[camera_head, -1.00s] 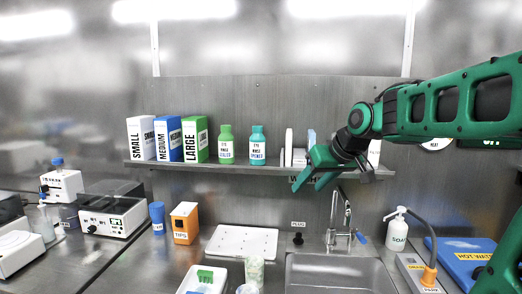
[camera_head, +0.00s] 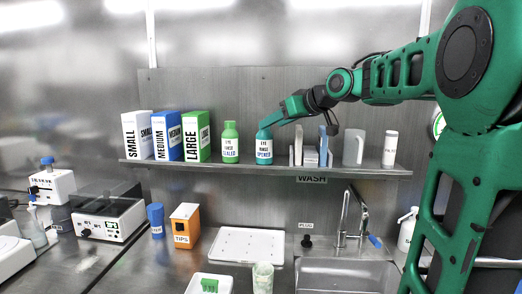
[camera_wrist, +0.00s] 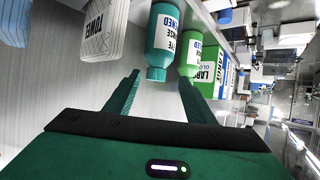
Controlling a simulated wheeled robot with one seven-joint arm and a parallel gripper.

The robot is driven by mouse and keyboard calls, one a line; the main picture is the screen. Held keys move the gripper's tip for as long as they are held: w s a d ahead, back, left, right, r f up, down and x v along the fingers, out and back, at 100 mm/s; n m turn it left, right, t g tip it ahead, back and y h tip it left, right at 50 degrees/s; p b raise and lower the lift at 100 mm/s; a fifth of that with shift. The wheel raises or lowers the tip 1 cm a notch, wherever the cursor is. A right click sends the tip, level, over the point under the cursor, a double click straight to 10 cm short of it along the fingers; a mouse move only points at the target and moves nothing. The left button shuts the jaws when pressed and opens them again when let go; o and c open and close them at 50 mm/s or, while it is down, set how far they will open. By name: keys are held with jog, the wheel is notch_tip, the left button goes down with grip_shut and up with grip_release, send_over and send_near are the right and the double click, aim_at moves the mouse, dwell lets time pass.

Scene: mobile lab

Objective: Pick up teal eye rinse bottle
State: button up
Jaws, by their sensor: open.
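The teal eye rinse bottle (camera_head: 264,146) stands upright on the wall shelf, labelled "EYE RINSE OPENED". My gripper (camera_head: 268,123) reaches in from the right at the height of its cap. In the wrist view the teal bottle (camera_wrist: 163,40) appears upside down, its cap toward me. My gripper (camera_wrist: 159,77) is open there, with one finger on each side of the cap in the picture. Whether the fingers touch the bottle I cannot tell. A green eye rinse bottle (camera_head: 230,142), labelled sealed, stands just left of the teal one; its cap shows close to one finger in the wrist view (camera_wrist: 190,68).
Glove boxes, including the green LARGE one (camera_head: 197,137), stand left on the shelf (camera_head: 345,170). Upright thin items (camera_head: 297,146), a white pitcher (camera_head: 353,148) and a white container (camera_head: 390,147) stand right. A sink (camera_head: 345,275) and white tray (camera_head: 247,245) lie below.

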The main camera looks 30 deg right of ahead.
aim_at(264, 138)
jog(key=x, duration=0.7)
jog(key=shift+w+d+r, duration=0.1)
jog(key=shift+w+d, duration=0.1)
jog(key=shift+d, duration=0.1)
jog(key=shift+c, duration=0.6)
grip_shut()
